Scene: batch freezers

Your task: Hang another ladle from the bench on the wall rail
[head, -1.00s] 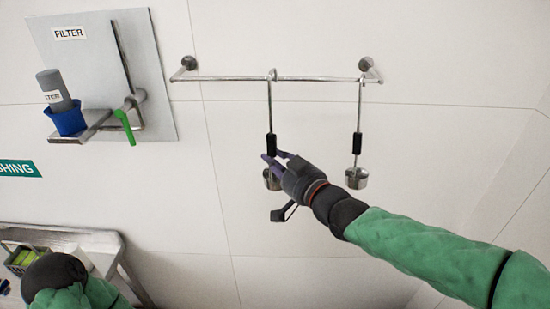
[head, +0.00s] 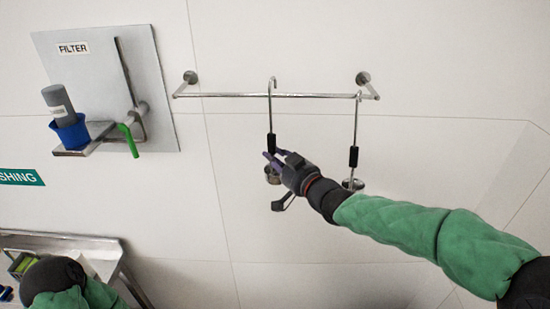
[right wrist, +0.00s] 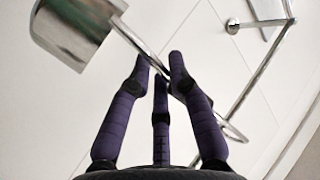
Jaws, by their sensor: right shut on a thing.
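The steel wall rail (head: 225,95) runs across the wall in the head view. My right gripper (head: 270,158) is shut on a ladle with a black grip (head: 271,141). That ladle stands near upright, its hook top a little above the rail line; I cannot tell whether the hook touches the rail. Its cup is partly hidden behind my fingers. A second ladle (head: 355,130) hangs at the rail's right end, its cup partly hidden by my right arm. In the right wrist view a steel cup (right wrist: 75,30) and rod show by my purple fingers (right wrist: 160,75). My left gripper is out of view.
A filter panel (head: 90,70) with a blue cup (head: 70,134), a grey bottle and a green handle is on the wall at left. A steel bench (head: 75,243) with a small green-filled basket stands at lower left. The wall below the rail is clear.

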